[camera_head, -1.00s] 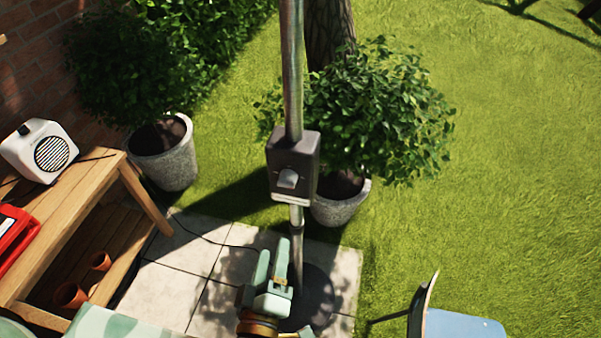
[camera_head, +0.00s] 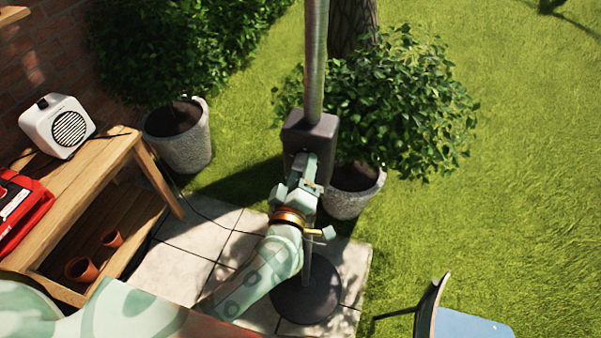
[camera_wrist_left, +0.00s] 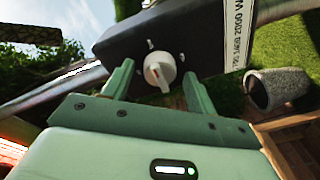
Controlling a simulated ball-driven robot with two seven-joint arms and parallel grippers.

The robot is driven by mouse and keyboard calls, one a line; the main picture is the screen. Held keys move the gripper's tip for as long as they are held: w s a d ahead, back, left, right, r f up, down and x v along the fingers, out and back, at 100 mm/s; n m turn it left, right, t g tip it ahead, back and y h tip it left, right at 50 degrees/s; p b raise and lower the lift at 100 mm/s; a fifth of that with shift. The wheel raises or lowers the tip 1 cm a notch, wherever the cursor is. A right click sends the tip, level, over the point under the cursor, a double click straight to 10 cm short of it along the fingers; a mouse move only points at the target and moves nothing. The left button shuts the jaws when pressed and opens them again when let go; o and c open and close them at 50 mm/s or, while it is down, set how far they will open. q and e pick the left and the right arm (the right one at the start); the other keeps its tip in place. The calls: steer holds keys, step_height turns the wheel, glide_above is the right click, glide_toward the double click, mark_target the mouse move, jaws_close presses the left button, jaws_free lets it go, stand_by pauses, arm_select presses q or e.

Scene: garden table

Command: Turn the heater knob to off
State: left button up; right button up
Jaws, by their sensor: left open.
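The heater's dark control box (camera_head: 312,133) sits on a metal pole in the head view. Its light grey knob (camera_wrist_left: 160,70) shows in the left wrist view, where it lies between my open fingers. My left gripper (camera_head: 304,164) is in front of the box and hides the knob in the head view. In the left wrist view the two green fingers of my left gripper (camera_wrist_left: 160,82) stand apart on either side of the knob, with a visible gap to it. A white printed label (camera_wrist_left: 238,35) runs along one edge of the box. My right gripper is not in view.
A wooden bench (camera_head: 90,185) at the left holds a white radio-like box (camera_head: 57,125) and a red case (camera_head: 22,212). Potted shrubs stand behind the pole. A blue chair (camera_head: 465,325) is at the lower right. Open grass lies to the right.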

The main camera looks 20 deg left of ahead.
arm_select(q)
steer(key=shift+c, duration=1.2)
steer(key=c, duration=0.8)
steer(key=shift+o, duration=0.2)
